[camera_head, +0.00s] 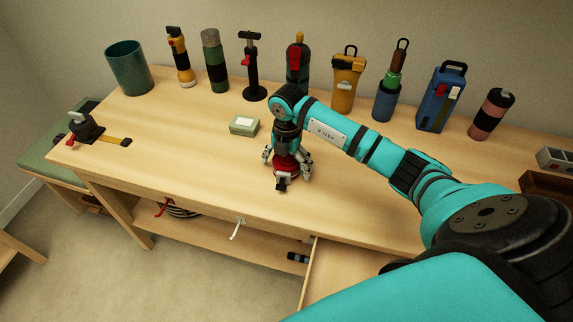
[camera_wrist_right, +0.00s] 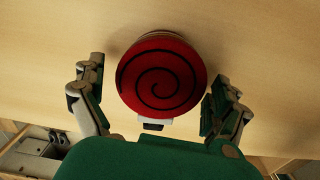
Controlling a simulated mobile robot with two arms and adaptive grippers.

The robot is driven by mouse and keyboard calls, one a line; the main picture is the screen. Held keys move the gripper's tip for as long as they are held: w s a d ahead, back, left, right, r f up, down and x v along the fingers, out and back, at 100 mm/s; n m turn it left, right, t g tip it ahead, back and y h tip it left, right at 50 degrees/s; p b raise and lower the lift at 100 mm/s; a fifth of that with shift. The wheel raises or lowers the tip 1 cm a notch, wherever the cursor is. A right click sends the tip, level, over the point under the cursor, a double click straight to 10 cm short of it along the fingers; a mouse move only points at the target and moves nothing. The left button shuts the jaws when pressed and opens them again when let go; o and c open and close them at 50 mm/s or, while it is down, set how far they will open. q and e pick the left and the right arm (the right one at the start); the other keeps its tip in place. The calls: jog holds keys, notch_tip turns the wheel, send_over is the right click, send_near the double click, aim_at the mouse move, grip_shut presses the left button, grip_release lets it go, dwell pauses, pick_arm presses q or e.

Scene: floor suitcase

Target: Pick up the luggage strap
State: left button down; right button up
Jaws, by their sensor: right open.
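The luggage strap is a round red roll with a dark spiral on its top face, and it shows in the right wrist view (camera_wrist_right: 162,80). A pale buckle end sticks out at its lower side. In the head view the red roll (camera_head: 286,165) sits on the wooden table near the front edge, partly covered by my right gripper (camera_head: 288,163). The gripper points down over the roll. In the right wrist view its fingers (camera_wrist_right: 158,84) are spread on either side of the roll, with gaps between. My left gripper is not in view.
A small green box (camera_head: 244,125) lies left of the gripper. A black device with a yellow band (camera_head: 90,128) is at the table's left end. Bottles and tools, including a green cup (camera_head: 129,68) and a blue case (camera_head: 439,98), line the back. The front-left tabletop is clear.

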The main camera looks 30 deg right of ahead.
jog(key=c, duration=1.3)
jog(key=shift+r, duration=0.1)
